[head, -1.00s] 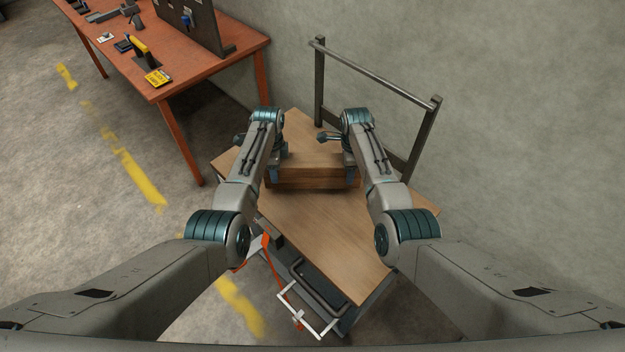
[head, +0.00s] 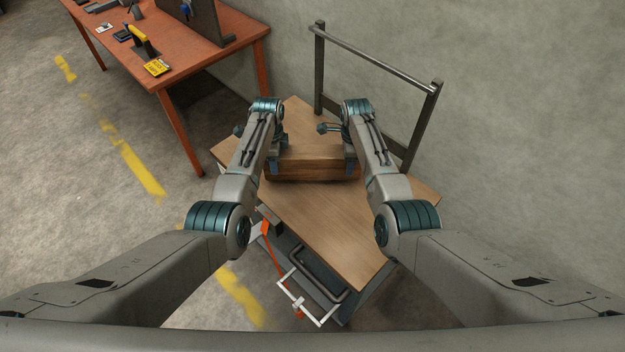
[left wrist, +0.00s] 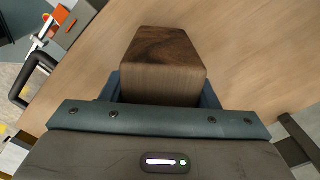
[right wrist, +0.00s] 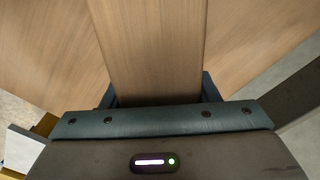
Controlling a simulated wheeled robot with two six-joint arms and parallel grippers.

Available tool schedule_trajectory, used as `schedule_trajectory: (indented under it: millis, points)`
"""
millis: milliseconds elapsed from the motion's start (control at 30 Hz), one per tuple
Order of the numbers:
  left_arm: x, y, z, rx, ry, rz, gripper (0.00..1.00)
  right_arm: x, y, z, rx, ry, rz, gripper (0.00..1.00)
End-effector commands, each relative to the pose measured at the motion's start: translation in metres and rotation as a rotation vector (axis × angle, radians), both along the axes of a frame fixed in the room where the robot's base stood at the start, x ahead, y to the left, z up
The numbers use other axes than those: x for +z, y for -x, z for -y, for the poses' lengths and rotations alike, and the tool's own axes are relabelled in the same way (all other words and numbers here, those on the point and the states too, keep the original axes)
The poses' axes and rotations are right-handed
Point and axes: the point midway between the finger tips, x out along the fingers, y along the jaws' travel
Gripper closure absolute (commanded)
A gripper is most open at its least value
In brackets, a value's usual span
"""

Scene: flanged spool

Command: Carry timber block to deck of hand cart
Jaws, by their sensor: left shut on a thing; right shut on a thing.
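The timber block (head: 312,168) is a brown wooden beam lying crosswise over the hand cart's deck (head: 325,225). My left gripper (head: 272,163) is shut on its left part and my right gripper (head: 353,162) is shut on its right part. In the left wrist view the block (left wrist: 163,65) sticks out between the jaws, with the wooden deck (left wrist: 245,50) behind it. In the right wrist view the block (right wrist: 155,50) runs up from between the jaws over the deck (right wrist: 250,45). I cannot tell whether its underside touches the deck.
The cart's dark upright rail (head: 375,62) stands at the deck's far right side, near the grey wall (head: 520,120). A red-brown workbench (head: 200,50) with tools stands at the upper left. A white and black handle frame (head: 305,290) lies below the deck's near edge. The near deck is bare.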

Motion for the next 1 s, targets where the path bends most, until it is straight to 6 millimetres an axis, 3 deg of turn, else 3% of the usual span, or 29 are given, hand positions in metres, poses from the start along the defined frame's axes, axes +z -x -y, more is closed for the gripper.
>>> schedule_trajectory:
  millis: [567,600,667,1000]
  points:
    - [-0.029,-0.001,0.002,-0.001,0.003,0.003,1.00,-0.029,-0.001,-0.002,0.001,-0.003,0.003,1.00]
    - [-0.027,0.000,0.001,-0.001,0.002,0.001,0.38,-0.027,0.000,-0.001,0.001,-0.002,0.000,0.38]
    - [-0.027,0.000,0.001,-0.001,0.002,0.000,0.26,-0.027,0.000,-0.001,0.001,-0.002,0.000,0.26]
    - [-0.025,0.000,0.000,0.000,0.001,0.001,0.24,-0.027,0.000,0.000,0.000,-0.001,0.000,0.24]
